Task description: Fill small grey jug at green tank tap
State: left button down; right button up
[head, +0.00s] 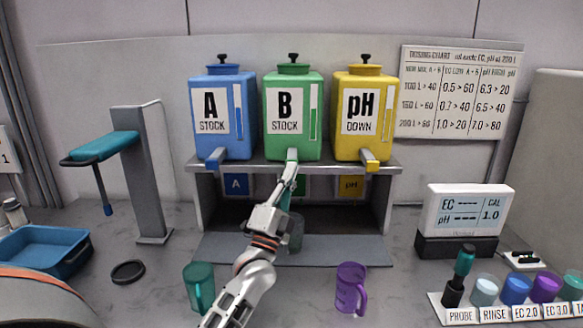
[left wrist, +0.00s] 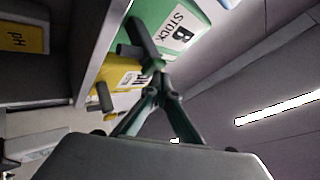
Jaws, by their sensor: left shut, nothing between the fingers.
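The green tank (head: 293,92), labelled B STOCK, stands in the middle of the shelf, with its tap (head: 291,155) at the lower front. My left gripper (head: 290,170) is shut and empty, its tips close at the tap; I cannot tell whether they touch it. In the left wrist view the closed fingers (left wrist: 156,72) reach up beside a dark bar below the green tank (left wrist: 160,14). A greyish jug (head: 297,234) stands on the mat under the green tank, partly hidden by my left arm. Its fill level cannot be made out. My right gripper is not in view.
The blue tank (head: 222,142) and yellow tank (head: 362,142) flank the green one on the shelf (head: 385,168). A teal cup (head: 199,287) and purple jug (head: 350,288) stand in front. A meter (head: 468,213) and several small cups are at right, a blue tray (head: 62,262) at left.

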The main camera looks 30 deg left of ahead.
pick_arm(q)
jog(key=shift+s, duration=0.1)
dwell(0.6)
jog(key=shift+s+d+p, duration=0.45)
jog(key=shift+s+d, duration=0.05)
jog(key=shift+s, duration=0.25)
jog(key=s+d, duration=0.1)
jog(key=s+p, duration=0.1)
jog(key=s+d+p, duration=0.1)
jog(key=s, duration=0.1)
jog(key=shift+s+d, duration=0.1)
jog(key=shift+d, duration=0.2)
jog(key=shift+f, duration=0.1)
dwell(0.4)
